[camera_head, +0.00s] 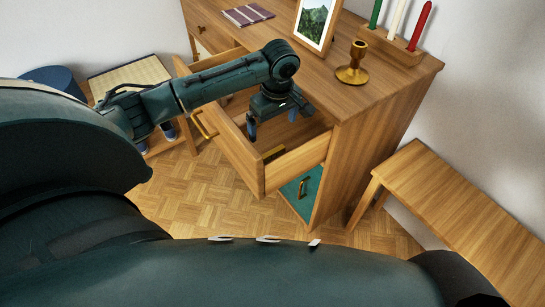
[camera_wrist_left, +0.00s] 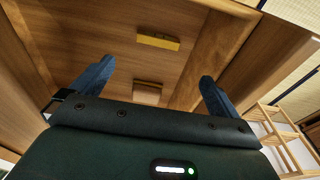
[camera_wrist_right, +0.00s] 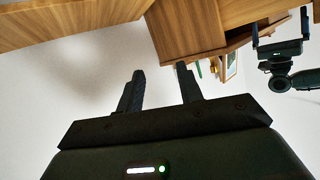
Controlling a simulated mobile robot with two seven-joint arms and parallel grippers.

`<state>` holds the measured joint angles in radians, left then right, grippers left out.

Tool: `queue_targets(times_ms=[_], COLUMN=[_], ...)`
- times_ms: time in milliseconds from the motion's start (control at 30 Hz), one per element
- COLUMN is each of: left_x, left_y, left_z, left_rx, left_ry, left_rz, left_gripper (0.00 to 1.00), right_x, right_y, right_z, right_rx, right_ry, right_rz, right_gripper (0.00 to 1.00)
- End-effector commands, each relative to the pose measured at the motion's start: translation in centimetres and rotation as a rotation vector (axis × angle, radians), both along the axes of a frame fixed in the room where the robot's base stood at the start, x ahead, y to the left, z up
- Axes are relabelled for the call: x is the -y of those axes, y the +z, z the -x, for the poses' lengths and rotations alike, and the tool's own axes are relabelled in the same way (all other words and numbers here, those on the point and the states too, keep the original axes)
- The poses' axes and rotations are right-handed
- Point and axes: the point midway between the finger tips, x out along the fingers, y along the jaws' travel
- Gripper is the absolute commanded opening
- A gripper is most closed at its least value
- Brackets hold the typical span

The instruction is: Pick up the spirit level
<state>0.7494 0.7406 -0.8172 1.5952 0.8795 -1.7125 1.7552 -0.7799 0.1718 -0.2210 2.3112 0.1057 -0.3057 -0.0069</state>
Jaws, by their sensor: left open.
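A small yellow bar, which looks like the spirit level (camera_head: 273,152), lies inside the open drawer (camera_head: 233,146) near its front corner. In the left wrist view the yellow bar (camera_wrist_left: 158,42) lies on the wooden drawer floor, ahead of the fingertips. My left gripper (camera_head: 274,122) is open and empty, pointing down over the drawer, apart from the bar. The left wrist view shows its two blue fingers (camera_wrist_left: 157,72) spread wide. My right gripper (camera_wrist_right: 160,69) is open and empty, with a white wall behind it, away from the drawer.
A small wooden block (camera_wrist_left: 147,90) also shows in the left wrist view. The cabinet top (camera_head: 325,75) holds a picture frame (camera_head: 315,23), a brass candlestick (camera_head: 353,64), a candle holder (camera_head: 392,46) and a striped book (camera_head: 247,15). A wooden bench (camera_head: 460,205) stands at right.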

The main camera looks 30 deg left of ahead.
Motion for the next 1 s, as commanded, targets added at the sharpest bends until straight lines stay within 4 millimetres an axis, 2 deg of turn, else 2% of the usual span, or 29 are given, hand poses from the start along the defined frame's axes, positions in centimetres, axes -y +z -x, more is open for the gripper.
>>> queue_targets(times_ms=[100,300,467,633,800,1000], left_x=[-0.3,-0.6,-0.7,-0.6,-0.7,-0.8], left_y=[-2.7,-5.7,-6.6,-9.1,-11.2,-11.5], left_z=[0.0,-0.3,-0.3,-0.5,-0.7,-0.7], left_rx=[-0.004,-0.002,-0.001,-0.001,-0.001,0.0], left_ry=[0.002,0.001,0.001,0.001,0.0,0.0], left_rz=[-0.002,-0.001,-0.002,-0.002,-0.002,-0.001], left_gripper=[1.0,1.0,1.0,1.0,1.0,1.0], right_x=[0.2,0.4,0.5,0.7,1.2,1.3], right_y=[-0.1,0.0,0.5,0.0,0.4,0.8], right_z=[0.1,0.3,0.2,0.4,0.7,0.7], right_rx=[0.016,0.036,0.057,0.069,0.094,0.104], right_ry=[-0.003,-0.008,-0.012,-0.015,-0.019,-0.015], right_rz=[0.004,0.006,0.004,0.01,0.022,0.027], right_gripper=[0.36,0.36,0.36,0.36,0.36,0.36])
